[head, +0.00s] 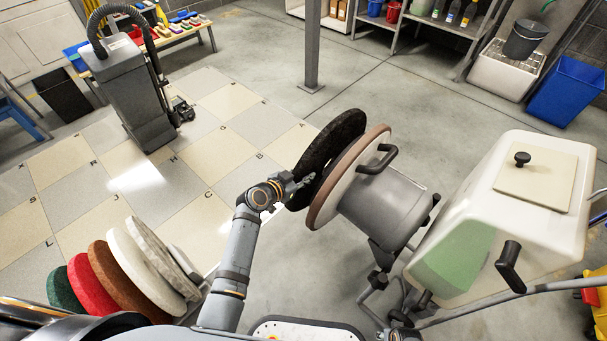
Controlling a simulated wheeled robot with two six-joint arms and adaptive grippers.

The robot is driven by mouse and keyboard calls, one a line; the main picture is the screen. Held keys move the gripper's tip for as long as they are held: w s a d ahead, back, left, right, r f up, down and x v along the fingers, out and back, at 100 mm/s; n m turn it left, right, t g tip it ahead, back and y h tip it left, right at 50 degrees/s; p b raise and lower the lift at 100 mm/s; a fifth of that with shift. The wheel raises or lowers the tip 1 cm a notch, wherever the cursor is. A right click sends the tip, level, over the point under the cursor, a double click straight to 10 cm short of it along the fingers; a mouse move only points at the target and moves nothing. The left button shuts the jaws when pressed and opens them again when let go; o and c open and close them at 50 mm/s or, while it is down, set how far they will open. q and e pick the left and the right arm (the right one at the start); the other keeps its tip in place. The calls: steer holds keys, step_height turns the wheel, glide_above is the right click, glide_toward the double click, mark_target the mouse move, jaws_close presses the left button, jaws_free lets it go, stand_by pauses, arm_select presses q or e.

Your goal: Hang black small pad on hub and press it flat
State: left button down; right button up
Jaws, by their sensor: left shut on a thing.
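The black pad (324,152) is a thick dark disc, upright and tilted, close in front of the machine's round head. The hub side of that head faces the pad and is mostly hidden; its brown-rimmed pale disc (334,191) shows behind the pad. I cannot tell whether the pad touches it. My left gripper (299,184) is shut on the black pad at its lower near edge. The fingertips are partly lost against the dark pad. My right gripper is not in view.
The grey motor housing (388,207) and white tank (540,220) fill the right side. Green, red, brown and white pads (140,270) stand in a row at lower left. A grey upright vacuum (130,95) stands at upper left. Tiled floor between is clear.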

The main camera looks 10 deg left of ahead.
arm_select(q)
steer(key=shift+s+d, duration=0.4)
steer(key=shift+d, duration=0.25)
steer(key=shift+s+d+f, duration=0.15)
steer(key=shift+s+d, duration=0.3)
steer(key=shift+d, duration=0.05)
steer(key=shift+s+d+p, duration=0.3)
steer(key=shift+d, duration=0.1)
stand_by(0.7)
steer(key=shift+w+a+r+b, duration=0.15)
steer(key=shift+w+a+b, duration=0.2)
steer(key=shift+w+a, duration=0.6)
steer(key=shift+w+a+r+b, duration=0.1)
steer(key=shift+w+a+b, duration=0.25)
steer(key=shift+w+a, duration=0.6)
steer(key=shift+s+a, duration=0.25)
steer(key=shift+s, duration=0.05)
steer(key=shift+d, duration=0.1)
